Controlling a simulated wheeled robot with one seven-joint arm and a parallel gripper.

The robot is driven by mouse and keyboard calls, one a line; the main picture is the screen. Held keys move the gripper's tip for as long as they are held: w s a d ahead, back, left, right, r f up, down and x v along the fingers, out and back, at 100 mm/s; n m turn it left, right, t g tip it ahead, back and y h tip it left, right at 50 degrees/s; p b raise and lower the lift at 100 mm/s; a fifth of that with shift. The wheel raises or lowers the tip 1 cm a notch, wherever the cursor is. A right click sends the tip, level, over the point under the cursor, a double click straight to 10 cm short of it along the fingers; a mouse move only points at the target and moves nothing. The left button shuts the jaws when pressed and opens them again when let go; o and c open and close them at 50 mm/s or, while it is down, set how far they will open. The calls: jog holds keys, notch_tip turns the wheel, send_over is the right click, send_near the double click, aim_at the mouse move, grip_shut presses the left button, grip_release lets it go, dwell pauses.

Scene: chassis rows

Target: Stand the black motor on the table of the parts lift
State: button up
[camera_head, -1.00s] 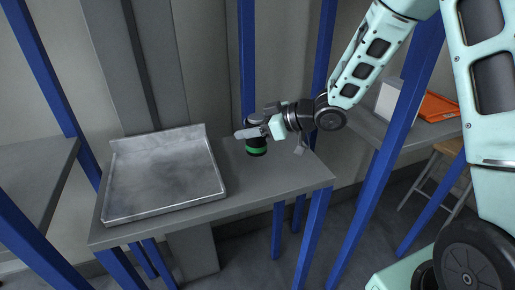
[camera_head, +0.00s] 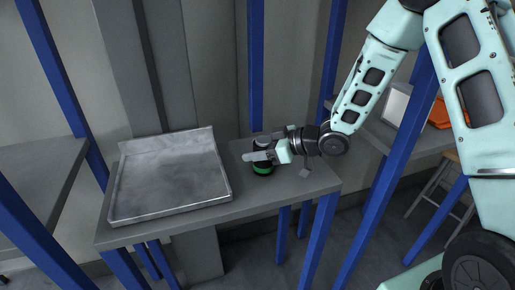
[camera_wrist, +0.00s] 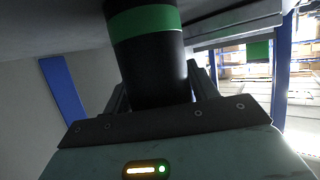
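The black motor (camera_head: 264,167), a black cylinder with a green band near its lower end, is upright at the right part of a grey table (camera_head: 300,190). My gripper (camera_head: 262,158) comes from the right and is shut on the motor's upper part. In the wrist view the motor (camera_wrist: 155,60) stands between both fingers (camera_wrist: 160,92), the green band beyond them. Its far end is cut off there, and I cannot tell whether it touches the table or hangs just above it.
A shallow metal tray (camera_head: 122,219) with a raised back edge takes up the left of the table. Blue posts (camera_head: 257,70) stand behind and at the right (camera_head: 390,160). Another grey surface (camera_head: 40,165) lies at the left. An orange item (camera_head: 440,113) sits at the far right.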

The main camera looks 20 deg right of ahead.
jog(key=shift+o, duration=0.8)
jog(key=shift+r, duration=0.1)
jog(key=shift+d+r, duration=0.15)
jog(key=v, duration=1.2)
jog(key=s+a+m+g+h, duration=0.2)
jog(key=s+a+h, duration=0.2)
jog(key=a+h, duration=0.4)
jog(key=s+a+r+g+h, duration=0.1)
jog(key=s+a+g, duration=0.2)
jog(key=s, duration=0.8)
jog(key=s+a+r+g+h, duration=0.1)
jog(key=s+a+g, duration=0.2)
jog(key=s, duration=0.8)
jog(key=shift+m, duration=0.4)
